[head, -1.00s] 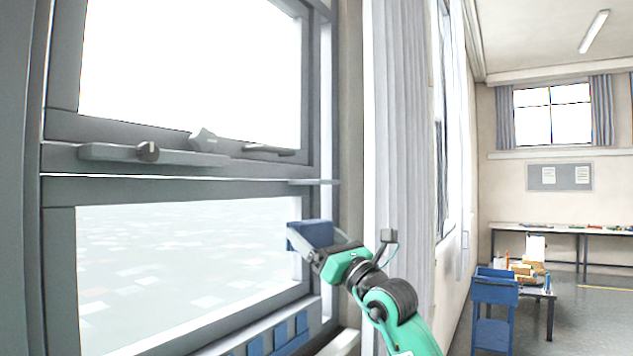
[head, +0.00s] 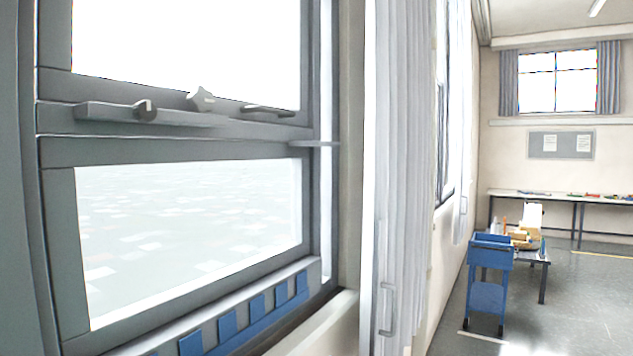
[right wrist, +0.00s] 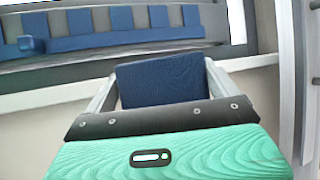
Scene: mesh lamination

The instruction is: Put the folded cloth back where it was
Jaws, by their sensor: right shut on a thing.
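My right gripper (right wrist: 158,70) shows only in the right wrist view. It is shut on the folded blue cloth (right wrist: 160,84), which sits between its two grey fingers. Beyond the cloth, apart from it in the picture, is a pale ledge (right wrist: 60,97) with a row of blue pieces above it. My right arm is out of the head view. My left gripper is in neither view.
A grey-framed window (head: 190,150) with handles fills the left of the head view. Several blue pads (head: 227,326) line its lower frame. A grey curtain (head: 405,150) hangs beside it. A blue trolley (head: 487,296) and a long table (head: 560,196) stand at the right, with open floor around.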

